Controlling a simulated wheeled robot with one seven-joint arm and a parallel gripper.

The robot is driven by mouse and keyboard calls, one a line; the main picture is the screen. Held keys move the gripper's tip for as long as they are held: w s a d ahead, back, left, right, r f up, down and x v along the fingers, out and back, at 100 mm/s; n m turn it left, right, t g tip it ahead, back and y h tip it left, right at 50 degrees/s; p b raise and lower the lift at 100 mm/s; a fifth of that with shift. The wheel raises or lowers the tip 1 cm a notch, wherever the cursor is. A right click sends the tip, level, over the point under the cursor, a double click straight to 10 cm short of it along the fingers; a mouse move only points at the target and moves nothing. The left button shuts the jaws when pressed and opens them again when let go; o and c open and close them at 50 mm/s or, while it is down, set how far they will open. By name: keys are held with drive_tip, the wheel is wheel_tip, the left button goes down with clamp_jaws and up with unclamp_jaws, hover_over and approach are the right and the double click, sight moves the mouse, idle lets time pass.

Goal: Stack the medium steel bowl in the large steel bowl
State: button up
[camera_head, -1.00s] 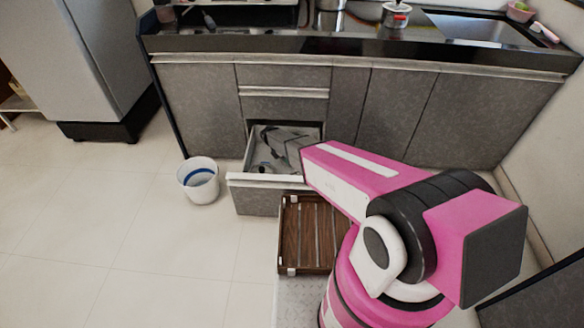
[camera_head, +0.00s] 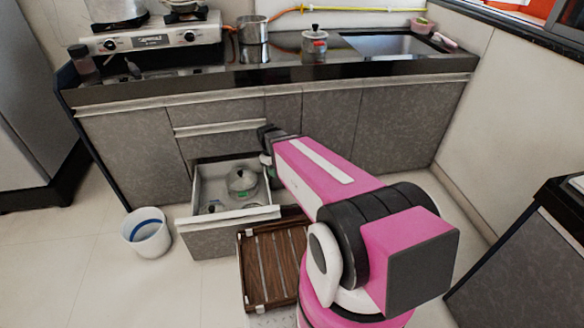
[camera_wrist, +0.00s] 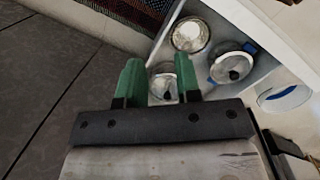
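My gripper (camera_wrist: 158,64) is open, its green fingers apart with nothing held between them. In the head view my gripper (camera_head: 266,158) is small and partly hidden by my arm, above the right side of the open drawer (camera_head: 229,216). In the wrist view a shiny round steel vessel (camera_wrist: 190,34) lies in the drawer and looks like a bowl; I cannot tell its size class. A lidded pot (camera_wrist: 232,66) with a black knob is beside it. Another knobbed lid or pot (camera_wrist: 163,86) shows beyond the finger gap. I cannot identify the medium and large bowls separately.
A white bucket (camera_head: 147,234) stands on the floor left of the drawer. A brown slatted rack (camera_head: 270,266) is low in front of the drawer. The counter above holds a stove (camera_head: 155,45), a steel pot (camera_head: 252,29) and a red-banded pot (camera_head: 314,42).

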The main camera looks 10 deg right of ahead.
drive_tip(key=s+d+r+m+t+y, duration=0.1)
drive_tip(key=s+d+r+m, duration=0.4)
drive_tip(key=s+r+m, duration=0.2)
drive_tip(key=shift+s+d+y, duration=0.25)
drive_tip(key=shift+d+y, duration=0.05)
idle(0.8)
